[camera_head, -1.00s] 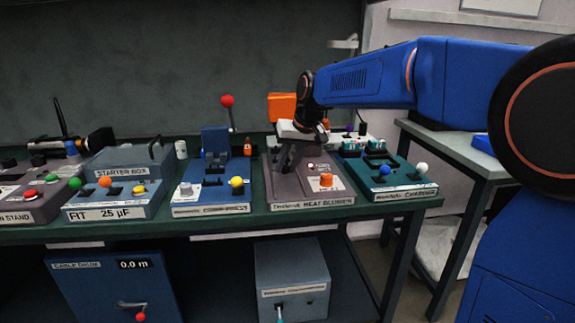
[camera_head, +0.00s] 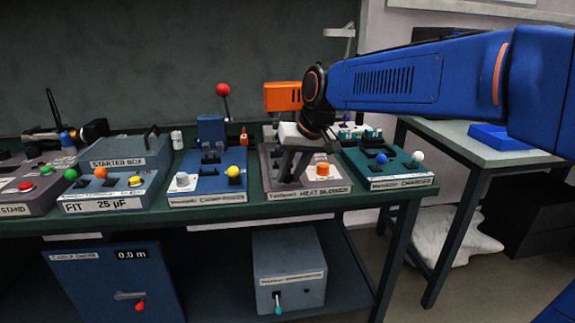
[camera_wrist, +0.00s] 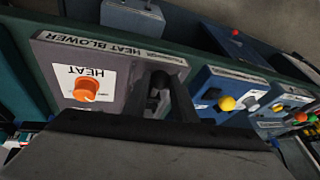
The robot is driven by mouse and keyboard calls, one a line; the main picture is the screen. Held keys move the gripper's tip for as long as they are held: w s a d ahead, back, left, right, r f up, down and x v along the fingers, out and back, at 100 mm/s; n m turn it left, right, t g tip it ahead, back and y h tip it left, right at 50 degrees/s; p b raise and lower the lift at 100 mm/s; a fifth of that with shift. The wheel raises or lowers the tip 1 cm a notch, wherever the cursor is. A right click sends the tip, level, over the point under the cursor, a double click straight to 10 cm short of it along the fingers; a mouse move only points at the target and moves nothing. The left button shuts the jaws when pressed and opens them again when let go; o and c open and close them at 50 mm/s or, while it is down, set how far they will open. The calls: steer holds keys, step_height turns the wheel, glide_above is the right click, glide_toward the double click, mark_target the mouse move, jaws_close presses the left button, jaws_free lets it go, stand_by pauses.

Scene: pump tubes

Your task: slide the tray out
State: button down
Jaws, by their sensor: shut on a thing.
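The heat blower (camera_head: 322,190) is a grey-brown box with an orange knob (camera_head: 322,169), near the right end of the bench. My gripper (camera_head: 286,178) reaches down over its left half, close to its front edge, with dark fingers. In the wrist view my gripper (camera_wrist: 160,95) is shut on a small dark part (camera_wrist: 157,90) between its fingers, left of the knob as the head view shows it. That part is mostly hidden by the fingers. I cannot make out a separate tray, nor tell if the dark part belongs to one.
The blue compressor unit (camera_head: 205,196) with a yellow knob stands just left, and the teal charger unit (camera_head: 397,184) just right. An orange body (camera_head: 282,96) rises behind. The bench front edge is close.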

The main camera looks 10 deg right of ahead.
steer(key=shift+s, duration=0.7)
steer(key=c, duration=1.5)
jaws_free()
steer(key=shift+o, duration=0.2)
steer(key=shift+r, duration=0.1)
steer(key=v, duration=1.7)
steer(key=shift+s+r, duration=0.1)
